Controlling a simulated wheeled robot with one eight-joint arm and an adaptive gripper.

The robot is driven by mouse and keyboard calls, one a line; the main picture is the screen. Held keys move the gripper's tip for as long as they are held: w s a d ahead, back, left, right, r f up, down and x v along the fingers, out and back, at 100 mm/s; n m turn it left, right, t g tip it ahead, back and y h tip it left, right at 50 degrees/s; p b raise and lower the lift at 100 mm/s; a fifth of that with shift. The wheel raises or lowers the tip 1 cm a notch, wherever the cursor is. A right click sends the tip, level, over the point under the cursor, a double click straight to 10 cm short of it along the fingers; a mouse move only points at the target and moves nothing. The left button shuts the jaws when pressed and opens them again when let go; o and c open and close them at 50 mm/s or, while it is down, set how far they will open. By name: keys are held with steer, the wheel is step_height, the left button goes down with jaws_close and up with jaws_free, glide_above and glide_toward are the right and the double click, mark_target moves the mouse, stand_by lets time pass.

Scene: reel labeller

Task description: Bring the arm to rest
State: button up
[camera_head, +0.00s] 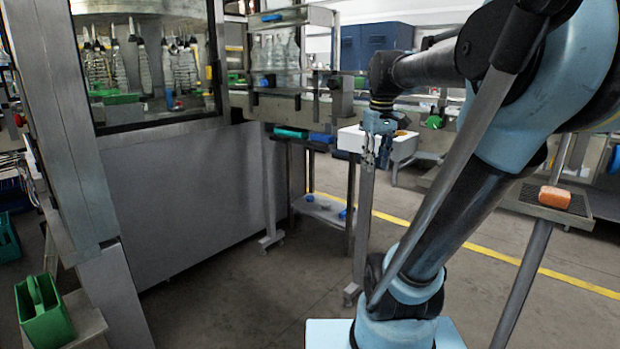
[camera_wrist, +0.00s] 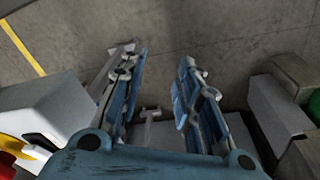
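My gripper (camera_head: 377,152) hangs from the end of my blue and black arm, fingers pointing down, near the middle of the head view. It is in front of a white box and right of the conveyor. In the wrist view my gripper (camera_wrist: 158,70) has its two blue and grey fingers spread apart. Nothing is held between them; the grey floor and a grey metal part show through the gap. The arm reaches out from the right of the head view.
A white box (camera_head: 404,147) is close behind my gripper. The bottle conveyor (camera_head: 300,104) and the large machine (camera_head: 190,200) stand left. A green holder (camera_head: 42,312) is lower left. An orange block (camera_head: 555,197) sits on a stand at right. Open floor (camera_head: 260,300) lies between.

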steer(key=s+f+m, duration=0.2)
steer(key=s+f, duration=0.5)
steer(key=f, duration=0.4)
steer(key=s+f+m, duration=0.2)
steer(key=s+f, duration=0.6)
steer(key=f, duration=0.3)
steer(key=shift+t, duration=0.4)
steer(key=shift+a, duration=0.1)
